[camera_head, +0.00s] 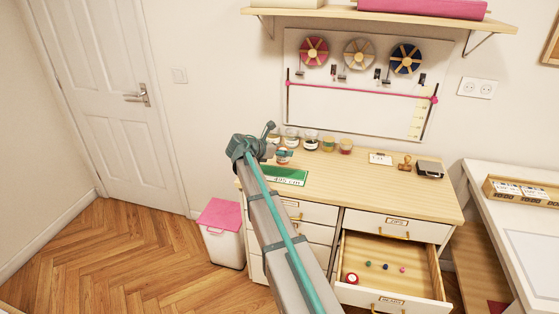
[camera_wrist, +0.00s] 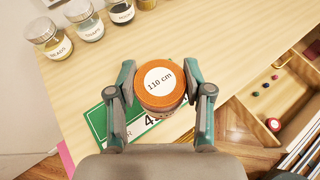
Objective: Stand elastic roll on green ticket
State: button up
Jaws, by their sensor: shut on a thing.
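An orange roll labelled "110 cm" (camera_wrist: 160,82) sits between the two fingers of my gripper (camera_wrist: 163,90), with its labelled flat face turned to the wrist camera. My gripper is shut on its sides. In the head view my gripper (camera_head: 276,151) is at the left part of the wooden desk, and the roll (camera_head: 284,158) shows only small there. The green ticket (camera_head: 284,176) with white print lies on the desktop near the front left edge. In the wrist view the ticket (camera_wrist: 150,136) is partly hidden by the roll and fingers. I cannot tell whether the roll touches it.
Several labelled jars (camera_head: 311,139) stand along the desk's back. A white card (camera_head: 380,158), a stamp (camera_head: 405,162) and a dark ink pad (camera_head: 430,168) lie to the right. An open drawer (camera_head: 386,255) holds a red roll (camera_head: 351,279) and small coloured pieces. The desk's middle is clear.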

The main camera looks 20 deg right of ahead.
jog(key=w+f, duration=0.2)
jog(key=w+d+f+p, duration=0.1)
jog(key=w+f, duration=0.1)
jog(key=w+d+f+p, duration=0.1)
jog(key=w+f, duration=0.1)
jog(key=shift+w+f, duration=0.15)
jog(key=shift+f, duration=0.1)
jog(key=shift+f+p, duration=0.8)
jog(key=shift+f, duration=0.8)
jog(key=shift+f, duration=0.15)
jog(key=o, duration=1.1)
jog(key=shift+r, duration=0.2)
jog(key=b+v, duration=0.3)
jog(key=v, duration=0.9)
jog(key=shift+f, duration=0.1)
